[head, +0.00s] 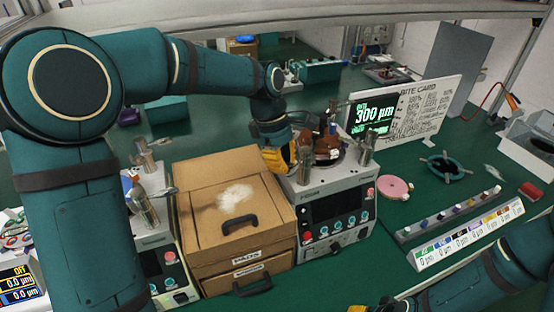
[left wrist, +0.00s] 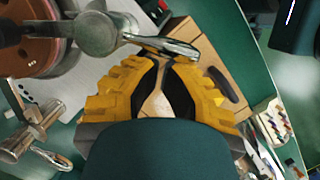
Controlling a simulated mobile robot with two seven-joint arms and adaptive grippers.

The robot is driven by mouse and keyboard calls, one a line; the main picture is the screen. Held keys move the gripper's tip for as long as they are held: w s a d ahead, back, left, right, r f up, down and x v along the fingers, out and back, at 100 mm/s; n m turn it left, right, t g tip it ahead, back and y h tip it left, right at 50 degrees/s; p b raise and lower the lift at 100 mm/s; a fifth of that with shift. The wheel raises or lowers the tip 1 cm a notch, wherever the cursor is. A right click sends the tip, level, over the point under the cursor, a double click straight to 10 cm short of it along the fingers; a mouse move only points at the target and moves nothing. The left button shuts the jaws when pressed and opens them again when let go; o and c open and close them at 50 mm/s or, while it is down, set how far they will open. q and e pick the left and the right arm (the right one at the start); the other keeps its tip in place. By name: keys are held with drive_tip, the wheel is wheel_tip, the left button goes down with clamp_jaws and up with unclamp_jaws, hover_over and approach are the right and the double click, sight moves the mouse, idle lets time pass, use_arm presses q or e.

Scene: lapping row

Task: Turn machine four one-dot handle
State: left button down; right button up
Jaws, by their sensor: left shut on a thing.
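A grey lapping machine (head: 335,205) with a dark screen stands right of the wooden box; I cannot read its number. My left gripper (head: 280,158) is at its top left. In the left wrist view, my left gripper (left wrist: 161,62) has its yellow fingers shut on the end of a shiny metal lever handle (left wrist: 160,43). The handle runs from a metal post (left wrist: 96,33) beside a reddish-brown disc (left wrist: 35,58). Its dot marks cannot be made out. In the head view the gripper hides this handle. My right gripper (head: 378,307) shows only partly at the bottom edge.
A wooden box (head: 240,215) with a black handle stands left of the machine. Another machine (head: 165,260) stands beyond it. A lit 300 µm display (head: 373,118) stands behind. A pink disc (head: 394,188) and a row of knobs (head: 450,213) lie right on the green table.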

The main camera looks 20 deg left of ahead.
use_arm(q)
drive_tip(key=shift+s+d+n+t+p, duration=0.15)
drive_tip(key=shift+s+d+n+p, duration=0.1)
drive_tip(key=shift+d+n+p, duration=0.25)
drive_tip(key=shift+s+d+n+t+p, duration=0.15)
drive_tip(key=shift+s+d+n+p, duration=0.1)
drive_tip(key=shift+n, duration=0.45)
drive_tip(key=shift+d, duration=0.1)
